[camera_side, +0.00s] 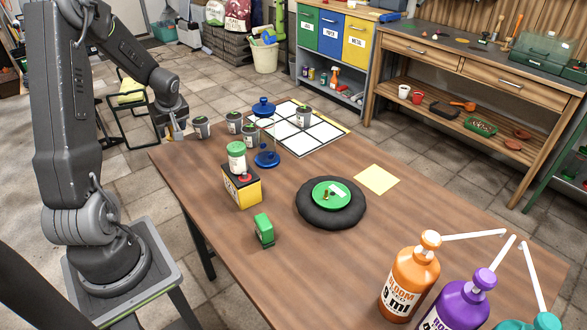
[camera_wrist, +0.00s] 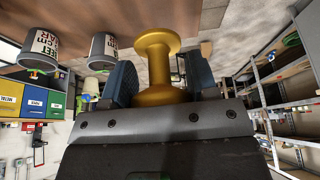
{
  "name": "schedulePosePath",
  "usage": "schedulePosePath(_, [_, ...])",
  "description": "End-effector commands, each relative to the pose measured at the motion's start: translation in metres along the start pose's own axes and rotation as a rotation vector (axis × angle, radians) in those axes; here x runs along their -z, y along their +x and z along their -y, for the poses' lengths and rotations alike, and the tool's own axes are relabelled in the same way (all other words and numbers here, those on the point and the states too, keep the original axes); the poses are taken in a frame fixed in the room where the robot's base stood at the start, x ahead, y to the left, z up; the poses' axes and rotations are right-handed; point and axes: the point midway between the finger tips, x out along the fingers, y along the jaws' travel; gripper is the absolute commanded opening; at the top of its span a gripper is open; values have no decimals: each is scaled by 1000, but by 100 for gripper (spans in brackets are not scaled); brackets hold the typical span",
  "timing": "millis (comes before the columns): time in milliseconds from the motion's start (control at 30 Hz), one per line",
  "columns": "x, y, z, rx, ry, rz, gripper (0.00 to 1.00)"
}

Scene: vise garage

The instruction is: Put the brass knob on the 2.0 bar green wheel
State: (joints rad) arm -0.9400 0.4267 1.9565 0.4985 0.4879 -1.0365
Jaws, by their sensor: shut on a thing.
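The brass knob (camera_wrist: 158,42) has a wide round head, a narrower neck and a flared base. In the wrist view it sits between the two dark fingers of my gripper (camera_wrist: 158,76), which is shut on it. In the side view my gripper (camera_side: 178,130) is at the table's far left corner, beside a grey cup; the knob is too small there to make out clearly. The green wheel (camera_side: 342,199) lies flat in a black tyre (camera_side: 331,217) mid-table, far to the right of my gripper. A small brass piece and a white label are on it; the label is unreadable.
Several grey cups (camera_side: 234,123) stand near my gripper, some on or by a white grid board (camera_side: 318,135). A blue-ended clear column (camera_side: 266,159), a jar on a yellow box (camera_side: 243,190) and a green block (camera_side: 264,231) stand between. Pump bottles (camera_side: 408,283) stand front right.

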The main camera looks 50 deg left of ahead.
Motion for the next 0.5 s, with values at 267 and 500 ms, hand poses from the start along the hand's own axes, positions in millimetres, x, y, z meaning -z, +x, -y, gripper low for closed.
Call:
schedulePosePath(267, [24,-56,0,-6,-4,-8,24])
schedulePosePath(500, [42,-100,0,-4,-3,-6,24])
